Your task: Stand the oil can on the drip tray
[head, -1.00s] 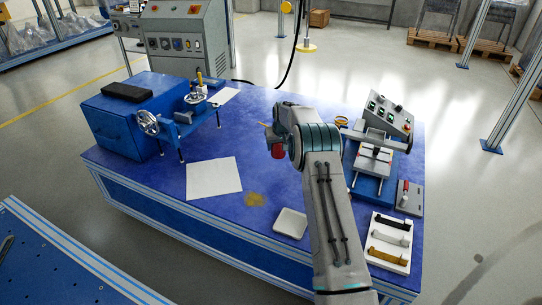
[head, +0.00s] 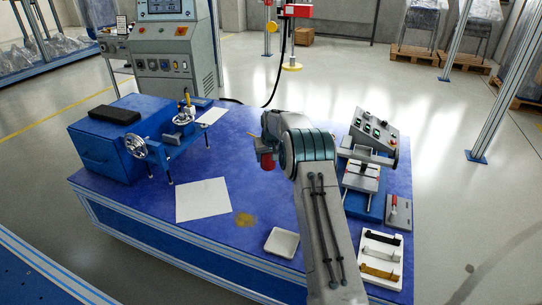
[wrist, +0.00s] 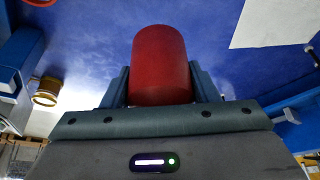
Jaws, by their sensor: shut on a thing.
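The red oil can (head: 267,161) is in my gripper, which is partly hidden behind my arm in the head view. In the wrist view the red can body (wrist: 160,65) sits between the two blue-grey fingers of my gripper (wrist: 159,85), and they are shut on it. A thin yellow part juts out at the can's upper left in the head view. The can appears held over the blue table. The drip tray (head: 282,242), a shallow white square, lies empty near the table's front edge, nearer the camera than the can and apart from it.
A brown stain (head: 246,220) lies left of the tray on the blue table (head: 225,245). A white sheet (head: 203,200) lies farther left. A blue vise-like rig (head: 168,140) stands back left. A control box (head: 373,130) and a parts board (head: 381,259) stand right.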

